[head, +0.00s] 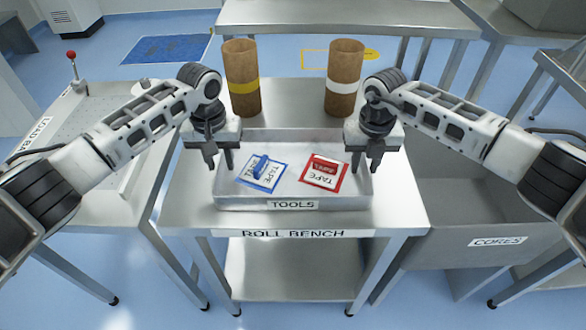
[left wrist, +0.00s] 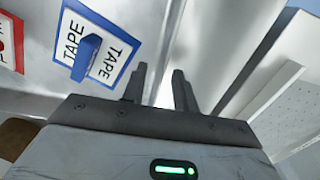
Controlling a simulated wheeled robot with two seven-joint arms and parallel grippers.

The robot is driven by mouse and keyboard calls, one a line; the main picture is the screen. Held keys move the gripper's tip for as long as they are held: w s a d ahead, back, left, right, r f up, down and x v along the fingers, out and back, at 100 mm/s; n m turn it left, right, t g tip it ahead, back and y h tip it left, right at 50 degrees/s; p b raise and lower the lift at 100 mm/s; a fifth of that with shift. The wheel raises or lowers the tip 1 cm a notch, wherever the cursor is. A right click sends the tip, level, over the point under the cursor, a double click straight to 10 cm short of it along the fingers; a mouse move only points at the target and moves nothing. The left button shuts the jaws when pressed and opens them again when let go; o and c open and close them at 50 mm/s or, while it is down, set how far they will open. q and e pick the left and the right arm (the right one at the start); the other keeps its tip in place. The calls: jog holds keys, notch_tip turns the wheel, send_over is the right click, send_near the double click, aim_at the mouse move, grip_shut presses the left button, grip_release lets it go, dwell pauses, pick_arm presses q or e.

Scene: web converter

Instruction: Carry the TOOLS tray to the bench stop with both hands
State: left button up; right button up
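The grey metal TOOLS tray (head: 240,203) sits on the roll bench (head: 190,210). A blue tape tool on a blue-edged card (head: 270,181) lies in its left half. A red one on a red-edged card (head: 337,182) lies in its right half. My left gripper (head: 218,164) is at the tray's left side, fingers down and apart. In the left wrist view, the tray's side wall (left wrist: 166,50) lines up with the gap between its fingers (left wrist: 159,80). My right gripper (head: 367,162) is at the tray's right side, fingers apart. I cannot tell whether either touches the tray.
Two brown rolls, one yellow-banded (head: 242,95) and one white-banded (head: 343,95), stand on the bench behind the tray. A CORES bin (head: 450,255) is at right. A side table (head: 100,195) with a red-knobbed lever (head: 73,60) is at left. The bench stop is not identifiable.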

pick_arm(q)
grip_shut()
pick_arm(e)
grip_shut()
pick_arm(q)
jog(key=shift+r, duration=0.15)
pick_arm(e)
jog(key=shift+r, duration=0.1)
dwell(0.9)
